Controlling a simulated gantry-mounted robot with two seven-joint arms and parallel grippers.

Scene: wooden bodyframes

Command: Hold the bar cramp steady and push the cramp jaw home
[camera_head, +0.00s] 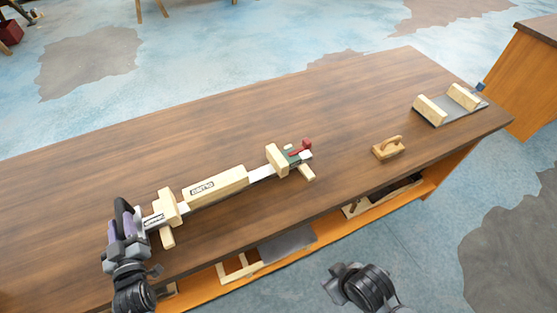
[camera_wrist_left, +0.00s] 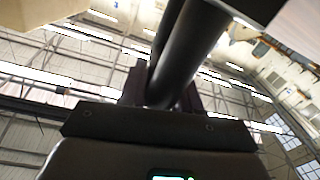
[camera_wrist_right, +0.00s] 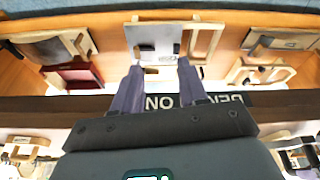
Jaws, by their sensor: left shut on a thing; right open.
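The bar cramp (camera_head: 262,173) lies along the table, a pale metal bar with wooden blocks on it. One wooden jaw block (camera_head: 168,205) is near its left end. Another wooden jaw block (camera_head: 277,160) is near its right end, beside red and green parts (camera_head: 299,151). A labelled timber piece (camera_head: 215,188) lies between them, close to the left block, with bare bar showing before the right block. My left gripper (camera_head: 128,226) is shut on the cramp's left end. My right gripper (camera_head: 337,279) is open and empty, in front of the table; its spread fingers show in the right wrist view (camera_wrist_right: 160,85).
A wooden-handled tool (camera_head: 388,147) stands right of the cramp. A grey plate with two wooden blocks (camera_head: 450,103) lies at the far right corner. The table top (camera_head: 300,105) behind the cramp is clear. Lower shelves (camera_head: 305,253) hold frames and panels.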

